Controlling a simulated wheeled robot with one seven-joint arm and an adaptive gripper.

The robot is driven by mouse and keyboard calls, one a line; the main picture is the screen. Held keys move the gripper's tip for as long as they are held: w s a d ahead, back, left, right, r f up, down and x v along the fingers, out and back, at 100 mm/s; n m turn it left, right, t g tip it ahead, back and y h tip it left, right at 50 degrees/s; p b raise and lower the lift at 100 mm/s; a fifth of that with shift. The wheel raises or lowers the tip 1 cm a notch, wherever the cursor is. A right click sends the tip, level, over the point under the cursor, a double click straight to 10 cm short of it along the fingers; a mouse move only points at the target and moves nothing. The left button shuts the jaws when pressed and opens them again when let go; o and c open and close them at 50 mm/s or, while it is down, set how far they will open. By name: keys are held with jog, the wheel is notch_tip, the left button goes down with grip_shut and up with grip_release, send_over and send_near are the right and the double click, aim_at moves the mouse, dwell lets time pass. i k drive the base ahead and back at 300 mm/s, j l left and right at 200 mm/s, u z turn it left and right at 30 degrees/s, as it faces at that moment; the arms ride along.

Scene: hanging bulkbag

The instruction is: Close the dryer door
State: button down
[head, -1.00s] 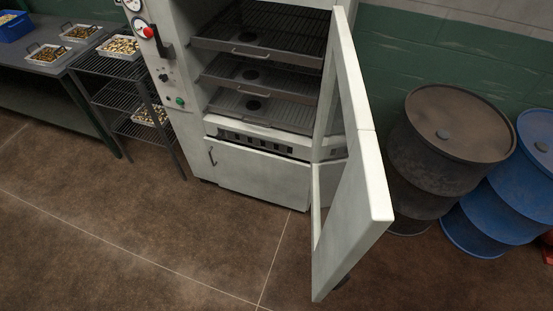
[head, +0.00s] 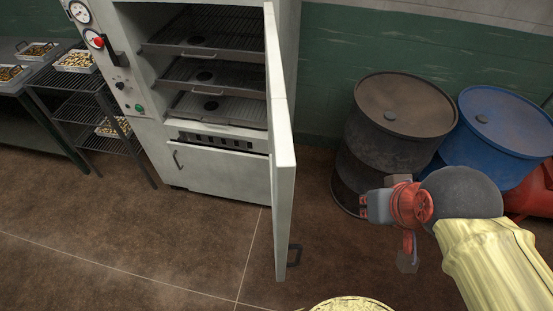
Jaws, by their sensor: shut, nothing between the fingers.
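The dryer (head: 215,172) is a pale cabinet at the upper left of centre in the head view, with several dark racks inside. Its door (head: 283,165) stands wide open and is seen nearly edge-on, hinged on the dryer's right side and reaching toward me. A dark handle (head: 294,255) shows low on the door's right, outer side. My gripper (head: 364,206) is shut and empty. It is to the right of the door, apart from it in the picture, with its fingers pointing left toward the door's outer side.
A dark drum (head: 385,150) and a blue drum (head: 500,140) stand behind my gripper at the right. A red object (head: 528,203) lies beside them. A wire rack (head: 90,110) with trays stands left of the dryer. The brown floor (head: 130,240) in front is clear.

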aim_at(282, 164)
jog(key=i+l+u, duration=0.15)
jog(key=u, duration=0.2)
jog(key=l+u, duration=0.4)
jog(key=i+l+u, duration=0.15)
jog(key=u, duration=0.2)
jog(key=k+l, duration=0.1)
jog(key=k+j+u, duration=0.1)
jog(key=j, duration=0.25)
jog(key=k+j, duration=0.15)
jog(key=j, duration=0.2)
jog(key=k+j+u, duration=0.15)
jog(key=j, duration=0.2)
